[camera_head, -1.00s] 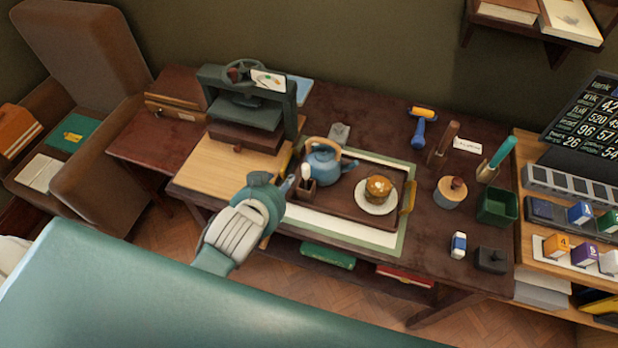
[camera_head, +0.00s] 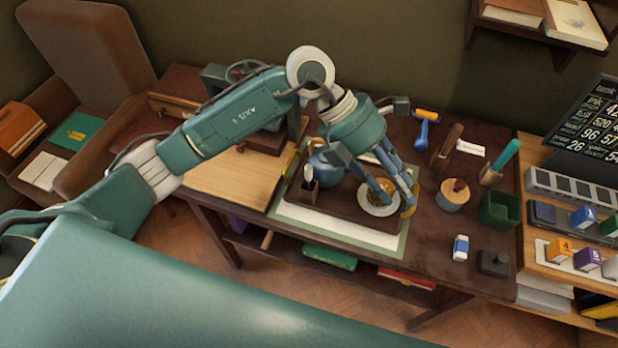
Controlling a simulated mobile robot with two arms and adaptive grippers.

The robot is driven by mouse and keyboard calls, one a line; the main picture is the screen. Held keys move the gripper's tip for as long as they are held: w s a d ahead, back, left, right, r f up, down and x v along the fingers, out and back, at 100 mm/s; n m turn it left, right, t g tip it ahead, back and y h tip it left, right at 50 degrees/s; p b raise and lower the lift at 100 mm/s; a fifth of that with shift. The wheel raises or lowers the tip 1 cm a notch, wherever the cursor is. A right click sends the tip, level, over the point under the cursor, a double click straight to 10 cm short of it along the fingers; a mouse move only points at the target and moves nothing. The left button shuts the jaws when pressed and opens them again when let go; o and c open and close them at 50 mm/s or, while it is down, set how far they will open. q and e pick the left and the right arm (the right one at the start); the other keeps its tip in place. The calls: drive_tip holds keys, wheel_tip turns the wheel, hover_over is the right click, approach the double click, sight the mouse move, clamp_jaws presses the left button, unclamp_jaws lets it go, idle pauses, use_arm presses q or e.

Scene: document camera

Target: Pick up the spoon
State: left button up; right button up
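I cannot make out a spoon for sure. A pale, rounded utensil head (camera_head: 307,172), possibly a spoon, sticks up from a small brown holder (camera_head: 309,190) at the left of the brown tray (camera_head: 340,218). My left gripper (camera_head: 397,202) is over the right part of the tray, pointing down, its fingers apart. It overlaps the plate (camera_head: 377,209) with pancakes (camera_head: 382,190) and partly hides them. I see nothing between its fingers; whether they touch anything is unclear. My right gripper is not in view.
A blue kettle (camera_head: 326,173), partly hidden by my arm, stands on the tray. A press (camera_head: 268,142) is behind my forearm.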

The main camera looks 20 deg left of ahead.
use_arm(q)
drive_tip(key=w+a+f+y, duration=0.2)
drive_tip(key=w+a+y, duration=0.1)
drive_tip(key=a, duration=0.4)
drive_tip(key=n+t+y, duration=0.1)
drive_tip(key=y, duration=0.4)
hover_over(308, 167)
drive_tip(key=shift+s+d+r, duration=0.15)
drive_tip(key=shift+d, duration=0.15)
drive_tip(key=shift+a+f, duration=0.2)
drive_tip(key=shift+a, duration=0.15)
wheel_tip(308, 167, down, 5)
drive_tip(key=shift+r+p, duration=0.15)
drive_tip(key=shift+p, duration=0.6)
drive_tip(key=shift+f+p, duration=0.4)
drive_tip(key=shift+f, duration=0.15)
wheel_tip(308, 167, down, 4)
drive_tip(key=shift+r+p, duration=0.2)
drive_tip(key=shift+p, duration=0.6)
drive_tip(key=shift+w+f, duration=0.2)
drive_tip(key=shift+f, duration=0.25)
drive_tip(key=shift+c, duration=0.5)
